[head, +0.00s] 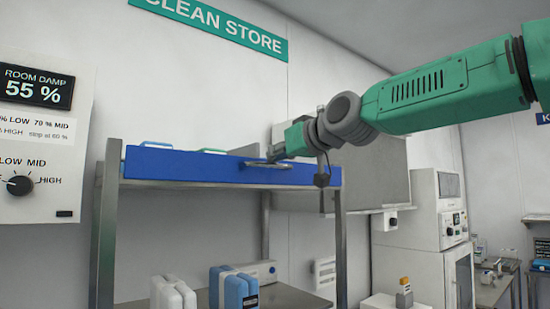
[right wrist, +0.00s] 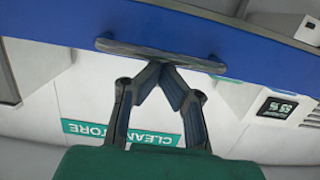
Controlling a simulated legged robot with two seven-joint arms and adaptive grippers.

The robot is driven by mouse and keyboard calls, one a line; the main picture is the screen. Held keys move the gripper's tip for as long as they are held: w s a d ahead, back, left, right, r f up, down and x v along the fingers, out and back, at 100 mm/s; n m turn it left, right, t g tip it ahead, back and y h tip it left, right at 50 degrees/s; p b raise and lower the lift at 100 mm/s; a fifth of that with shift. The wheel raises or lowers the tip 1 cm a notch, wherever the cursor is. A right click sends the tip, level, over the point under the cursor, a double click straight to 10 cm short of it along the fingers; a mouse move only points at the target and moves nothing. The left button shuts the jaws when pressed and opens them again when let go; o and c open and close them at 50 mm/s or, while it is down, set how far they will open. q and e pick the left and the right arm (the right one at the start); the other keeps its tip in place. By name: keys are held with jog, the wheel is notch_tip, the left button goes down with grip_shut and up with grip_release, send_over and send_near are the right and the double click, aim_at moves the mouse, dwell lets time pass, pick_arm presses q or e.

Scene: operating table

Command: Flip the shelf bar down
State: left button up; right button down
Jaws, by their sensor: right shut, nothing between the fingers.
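The blue shelf bar (head: 190,168) runs along the front edge of the upper shelf and stands upright, its face toward me. It also crosses the top of the right wrist view (right wrist: 60,24). A grey handle (head: 266,165) is on its face; it shows large in the right wrist view (right wrist: 160,52). My right gripper (head: 276,153) is at the bar beside the handle. In the right wrist view its fingertips (right wrist: 156,68) meet with nothing between them, close to the handle; I cannot tell whether they touch it. My left gripper is out of view.
Pale packs (head: 158,144) stand behind the bar on the upper shelf. Metal posts (head: 105,230) hold the shelf. White and blue containers (head: 233,287) and a device (head: 262,270) stand on the lower shelf. A grey panel (head: 375,170) and a white cabinet (head: 420,215) are to the right.

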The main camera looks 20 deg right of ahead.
jog(key=shift+w+a+f, duration=0.1)
jog(key=shift+a+f, duration=0.05)
jog(key=shift+f, duration=0.2)
jog(key=shift+f+b, duration=0.1)
jog(key=shift+b, duration=0.3)
dwell(0.4)
